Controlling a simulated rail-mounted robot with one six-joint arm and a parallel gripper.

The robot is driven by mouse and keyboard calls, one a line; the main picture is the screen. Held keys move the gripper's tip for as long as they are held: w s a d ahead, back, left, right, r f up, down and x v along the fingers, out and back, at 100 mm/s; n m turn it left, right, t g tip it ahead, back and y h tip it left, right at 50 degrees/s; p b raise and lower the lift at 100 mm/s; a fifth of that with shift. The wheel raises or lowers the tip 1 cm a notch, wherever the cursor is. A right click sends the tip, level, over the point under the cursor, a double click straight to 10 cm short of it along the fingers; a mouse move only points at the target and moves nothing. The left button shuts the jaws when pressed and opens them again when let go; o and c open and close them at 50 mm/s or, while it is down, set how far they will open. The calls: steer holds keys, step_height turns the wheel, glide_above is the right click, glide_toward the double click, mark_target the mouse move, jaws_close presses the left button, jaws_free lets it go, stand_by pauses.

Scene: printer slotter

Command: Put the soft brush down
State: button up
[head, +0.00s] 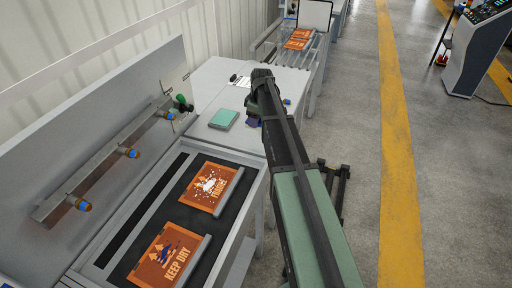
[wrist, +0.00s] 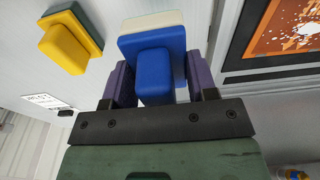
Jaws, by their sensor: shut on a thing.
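In the wrist view the soft brush, a blue block (wrist: 154,75) on a wider blue and cream base, sits between the purple fingers of my gripper (wrist: 154,88). The gripper is shut on it, with the cream side facing away from the camera. In the head view my gripper (head: 252,120) is over the pale tabletop (head: 204,133), and my arm mostly hides the brush. I cannot tell whether the brush touches the tabletop.
A yellow block on a dark green base (wrist: 70,42) stands beside the brush in the wrist view. Orange printed panels (head: 212,187) lie on the near black bed. A paper sheet (head: 241,82) lies farther back.

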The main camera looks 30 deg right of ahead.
mark_target(255, 139)
step_height(255, 139, down, 7)
steer(key=b, duration=0.5)
steer(key=shift+f, duration=0.2)
steer(key=shift+r, duration=0.3)
steer(key=shift+f, duration=0.2)
steer(key=o, duration=0.8)
steer(key=shift+r, duration=0.15)
